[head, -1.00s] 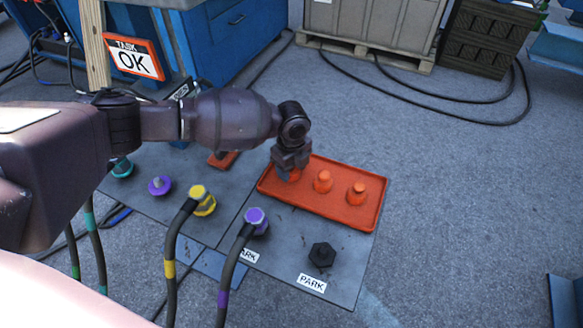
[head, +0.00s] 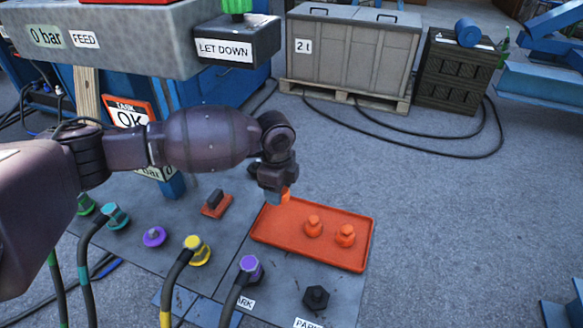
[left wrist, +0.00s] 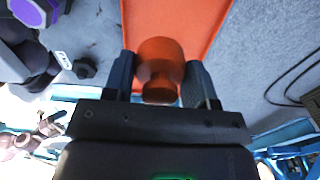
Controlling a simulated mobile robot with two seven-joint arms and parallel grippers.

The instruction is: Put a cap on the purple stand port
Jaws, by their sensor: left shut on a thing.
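My left gripper (head: 279,192) is shut on an orange cap (left wrist: 160,68), which sits between its two fingers in the left wrist view. In the head view the gripper is over the left part of the orange tray (head: 345,262), and the held cap is mostly hidden. Two more orange caps, one nearer the middle (head: 313,226) and one to the right (head: 345,236), stand in the tray. The purple stand port (head: 154,237) is on the grey plate, left of the gripper, with no hose on it. My right gripper is not in view.
A purple-ended hose (head: 250,268) stands on a parking spot, with a black hex fitting (head: 316,297) to its right. Yellow (head: 197,250) and teal (head: 115,216) hose ends flank the purple port. A red block with a dark handle (head: 216,205) lies behind.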

